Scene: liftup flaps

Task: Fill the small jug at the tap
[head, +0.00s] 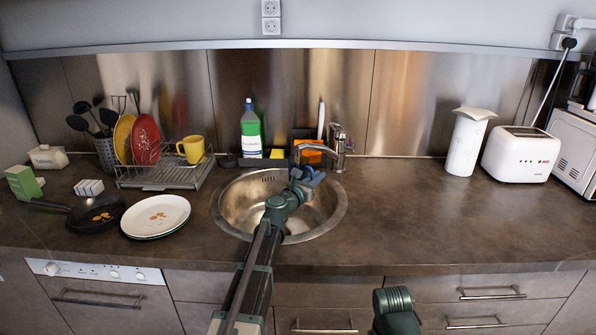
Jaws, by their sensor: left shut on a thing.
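The tap (337,148) stands at the back right rim of the steel sink (228,205), its spout reaching left over the basin. An orange thing, which looks like the small jug (309,156), shows right under the spout, just beyond my left gripper (307,176). My left gripper is over the back of the sink and shut on it. The gripper and the spout hide parts of the jug, and I cannot see inside it or tell whether water runs. My right gripper is not in view; only part of my right arm shows at the bottom.
A dish rack (165,178) with plates and a yellow mug (191,150) stands left of the sink. White plates (156,216) and a pan (96,213) lie in front. A green bottle (251,133) stands behind the sink.

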